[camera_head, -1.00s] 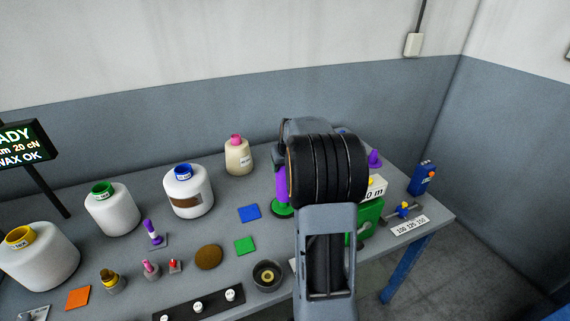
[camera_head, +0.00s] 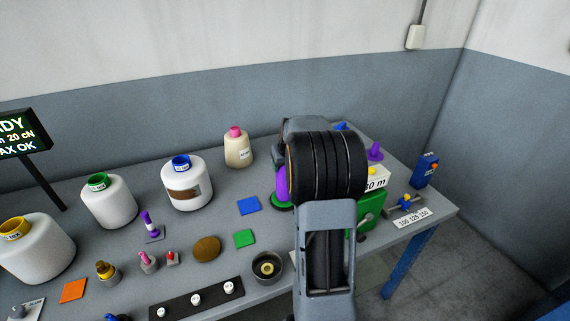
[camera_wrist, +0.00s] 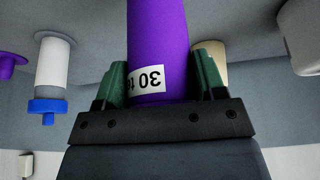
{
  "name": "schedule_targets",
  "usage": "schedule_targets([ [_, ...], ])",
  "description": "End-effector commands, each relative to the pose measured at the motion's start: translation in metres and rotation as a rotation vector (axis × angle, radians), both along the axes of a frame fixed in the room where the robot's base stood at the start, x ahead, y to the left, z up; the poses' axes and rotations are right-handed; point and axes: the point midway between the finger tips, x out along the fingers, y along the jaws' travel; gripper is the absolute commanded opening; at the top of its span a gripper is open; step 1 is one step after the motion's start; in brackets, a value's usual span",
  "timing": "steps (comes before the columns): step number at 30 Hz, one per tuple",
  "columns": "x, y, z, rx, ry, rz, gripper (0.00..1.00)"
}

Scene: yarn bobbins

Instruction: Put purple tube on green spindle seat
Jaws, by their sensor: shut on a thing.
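The purple tube (camera_wrist: 158,35), with a white label reading "30 te", stands between the green finger pads of my gripper (camera_wrist: 162,73) in the wrist view. The gripper is shut on it, and the tube's far end runs out of the picture. In the head view the purple tube (camera_head: 282,182) shows partly beside my arm, over a round green seat (camera_head: 279,203). The tube's lower end looks at or just above the seat; I cannot tell whether it is fully down. My arm hides the gripper and part of the seat in the head view.
A green box (camera_head: 365,217) with a white top stands right of my arm, with a purple spool (camera_head: 375,152) behind it. A white cone with a blue top (camera_head: 187,184) and a cream cone (camera_head: 238,150) stand to the left. Flat blue (camera_head: 248,206) and green (camera_head: 245,238) squares lie in front.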

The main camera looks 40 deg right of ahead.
Motion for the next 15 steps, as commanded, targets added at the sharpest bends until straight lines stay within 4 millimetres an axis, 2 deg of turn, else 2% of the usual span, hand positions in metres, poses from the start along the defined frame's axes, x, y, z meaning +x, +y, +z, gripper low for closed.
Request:
schedule_targets([
  [14, 0.0001, 0.0, -0.0072, 0.0, 0.0, 0.0, 0.29],
  [15, 0.0, 0.0, -0.0059, 0.0, 0.0, 0.0, 0.68],
])
